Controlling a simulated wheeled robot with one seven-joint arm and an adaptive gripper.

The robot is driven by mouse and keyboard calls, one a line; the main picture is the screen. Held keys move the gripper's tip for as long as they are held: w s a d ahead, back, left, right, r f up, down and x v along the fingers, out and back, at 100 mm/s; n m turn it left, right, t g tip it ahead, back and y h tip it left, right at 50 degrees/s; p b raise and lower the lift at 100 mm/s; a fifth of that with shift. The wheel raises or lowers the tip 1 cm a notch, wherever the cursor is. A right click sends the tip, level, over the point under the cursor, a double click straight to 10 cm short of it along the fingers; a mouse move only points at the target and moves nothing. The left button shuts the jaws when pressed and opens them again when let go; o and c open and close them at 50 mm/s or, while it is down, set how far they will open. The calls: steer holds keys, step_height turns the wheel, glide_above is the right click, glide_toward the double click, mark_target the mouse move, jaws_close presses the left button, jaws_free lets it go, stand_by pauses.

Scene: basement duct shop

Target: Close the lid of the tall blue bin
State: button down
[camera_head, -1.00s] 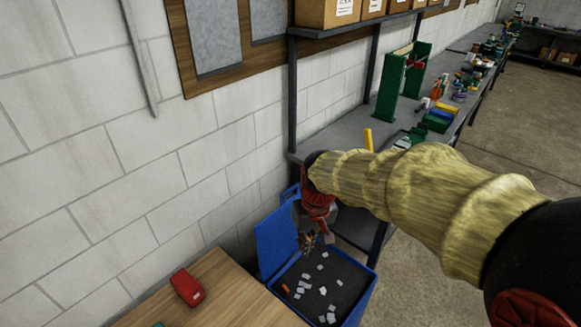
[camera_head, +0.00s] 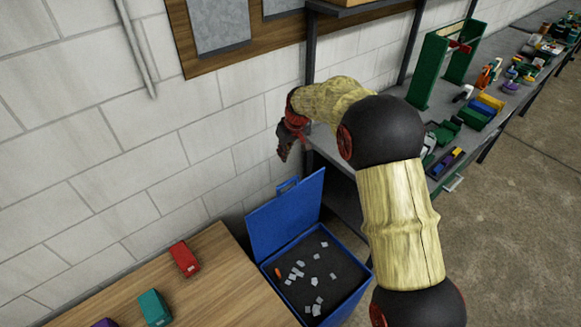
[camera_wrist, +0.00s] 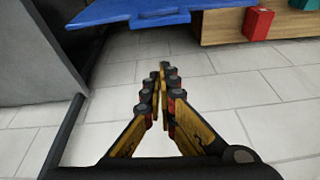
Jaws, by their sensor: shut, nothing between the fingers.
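The tall blue bin (camera_head: 364,271) stands against the wall at the bottom centre of the head view. Its lid (camera_head: 283,216) is open, tilted up and leaning back toward the wall. Grey scraps and an orange piece lie in the dark inside of the bin. My gripper (camera_head: 283,154) is above and behind the lid, near the wall, apart from it. In the wrist view my gripper (camera_wrist: 163,68) has its fingers together and empty. The blue lid (camera_wrist: 135,12) shows there along the top edge, beyond the fingertips.
A wooden table (camera_head: 215,280) with a red block (camera_head: 184,259) and a teal block (camera_head: 154,308) stands left of the bin. A grey workbench (camera_head: 450,172) with tools and a green frame (camera_head: 441,70) runs along the right. Open floor (camera_head: 520,240) lies at the far right.

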step_height(320, 180, down, 9)
steer(key=n+p, duration=0.1)
steer(key=shift+s+d, duration=0.15)
stand_by(0.8)
steer(key=shift+f, duration=0.1)
